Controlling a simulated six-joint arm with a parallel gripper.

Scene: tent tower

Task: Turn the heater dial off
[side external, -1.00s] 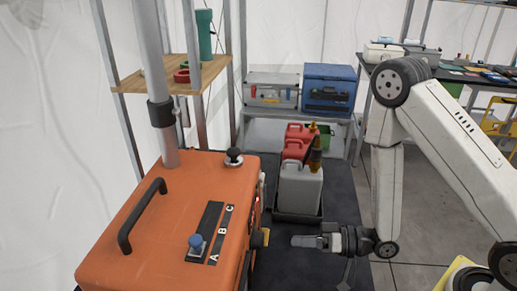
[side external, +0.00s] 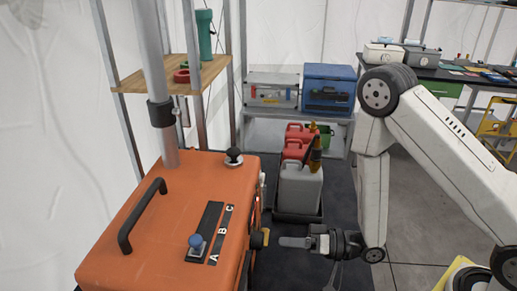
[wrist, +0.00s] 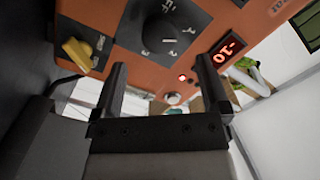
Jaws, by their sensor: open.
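The orange heater (side external: 110,235) stands at the left in the side view. Its front panel fills the top of the wrist view. A round black dial (wrist: 163,32) sits on a dark plate with white markings, including what looks like "Off" above it. A yellow knob (wrist: 76,50) on a smaller dark plate is to its left; a yellow knob also shows on the heater's edge in the side view (side external: 265,237). My gripper (wrist: 162,68) is open and empty, its fingers below the black dial and apart from it. In the side view my gripper (side external: 281,241) is close to the yellow knob.
A grey jerrycan (side external: 300,190) stands behind my gripper. A shelf with boxes (side external: 329,88) is farther back.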

